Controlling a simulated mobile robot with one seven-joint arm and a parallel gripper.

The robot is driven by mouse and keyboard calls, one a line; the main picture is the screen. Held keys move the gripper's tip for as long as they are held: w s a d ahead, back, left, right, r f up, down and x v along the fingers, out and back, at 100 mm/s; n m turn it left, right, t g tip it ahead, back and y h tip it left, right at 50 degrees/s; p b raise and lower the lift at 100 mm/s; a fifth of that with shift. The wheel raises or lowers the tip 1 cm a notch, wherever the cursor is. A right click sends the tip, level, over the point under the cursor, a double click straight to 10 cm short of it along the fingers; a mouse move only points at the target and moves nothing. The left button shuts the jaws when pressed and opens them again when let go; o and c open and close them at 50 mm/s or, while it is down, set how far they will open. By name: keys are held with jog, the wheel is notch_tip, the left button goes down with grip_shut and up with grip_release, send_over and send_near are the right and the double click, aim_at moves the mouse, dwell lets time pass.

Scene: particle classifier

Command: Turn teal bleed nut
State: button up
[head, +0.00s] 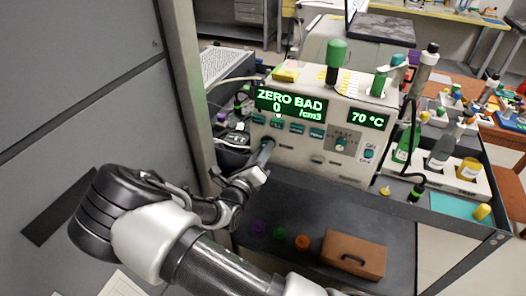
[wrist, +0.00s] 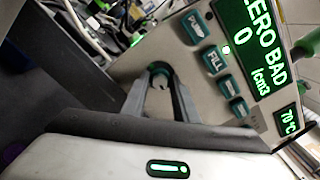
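The grey classifier machine (head: 300,160) stands ahead with a lit green display reading "ZERO BAD 0 /cm3". My gripper (head: 264,149) reaches its lower left front. In the wrist view, my gripper's two grey fingers (wrist: 160,76) point at the panel, with a gap between them. A small round fitting (wrist: 159,69) with a pale rim and a dark middle shows at the fingertips. I cannot tell whether it is the teal bleed nut, or whether the fingers touch it. In the head view, the gripper and arm hide that spot.
Teal buttons, including FILL (wrist: 213,61), sit beside the fingers. A teal knob (head: 340,144) is on the right panel. A brown box (head: 345,255) and purple, green and orange caps (head: 302,242) lie on the dark surface in front. Bottles (head: 440,152) stand at the right.

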jog(key=shift+c, duration=1.4)
jog(key=shift+m, duration=0.3)
jog(key=shift+f+m+b, duration=0.15)
jog(key=shift+m+b, duration=0.15)
jog(key=shift+m, duration=6.6)
jog(key=shift+s, duration=0.1)
jog(key=o, duration=1.1)
jog(key=shift+a, duration=0.1)
jog(key=shift+c, duration=0.2)
